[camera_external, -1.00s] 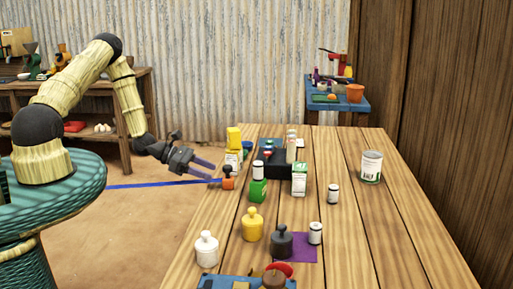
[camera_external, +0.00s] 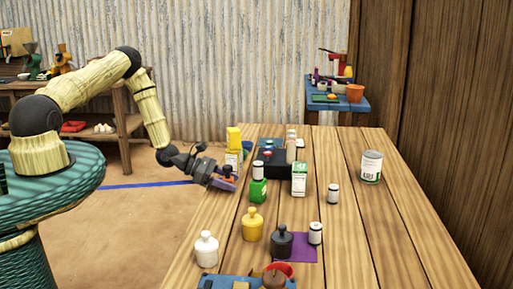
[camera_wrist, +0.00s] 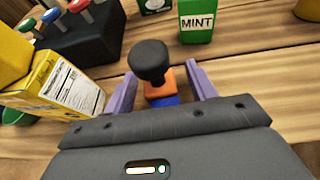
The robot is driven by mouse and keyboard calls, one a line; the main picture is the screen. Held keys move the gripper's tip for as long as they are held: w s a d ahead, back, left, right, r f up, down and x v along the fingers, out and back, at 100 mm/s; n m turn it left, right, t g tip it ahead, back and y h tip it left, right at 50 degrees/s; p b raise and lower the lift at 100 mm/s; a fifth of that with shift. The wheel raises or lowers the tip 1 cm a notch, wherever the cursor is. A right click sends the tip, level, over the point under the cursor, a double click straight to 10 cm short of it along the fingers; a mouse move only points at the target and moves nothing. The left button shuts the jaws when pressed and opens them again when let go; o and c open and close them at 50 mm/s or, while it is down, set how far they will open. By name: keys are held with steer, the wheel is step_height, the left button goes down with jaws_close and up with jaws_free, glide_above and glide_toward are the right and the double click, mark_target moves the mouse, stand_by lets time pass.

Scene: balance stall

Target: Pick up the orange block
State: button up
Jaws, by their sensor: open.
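The orange block (camera_wrist: 158,91) shows in the wrist view with a black knob (camera_wrist: 149,60) on top and a blue part (camera_wrist: 164,101) at its near side. My gripper (camera_wrist: 161,78) is open, with one purple finger on each side of the block. Gaps show between the fingers and the block. In the external view my gripper (camera_external: 228,183) is at the table's left edge, around the orange block, which is mostly hidden by the fingers there.
A yellow-topped box (camera_wrist: 60,85) stands close left of my gripper in the wrist view. A green mint box (camera_wrist: 196,22) is beyond the block, and a black rack (camera_wrist: 88,32) is at upper left. The table's right side (camera_external: 390,230) is mostly clear.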

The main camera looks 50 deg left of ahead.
mark_target(229, 166)
steer(key=shift+w+d+f, duration=0.1)
steer(key=shift+w+d, duration=0.05)
steer(key=shift+w, duration=0.05)
stand_by(0.4)
steer(key=c, duration=1.1)
step_height(229, 166, up, 10)
steer(key=shift+r+b, duration=0.1)
steer(key=shift+b, duration=0.6)
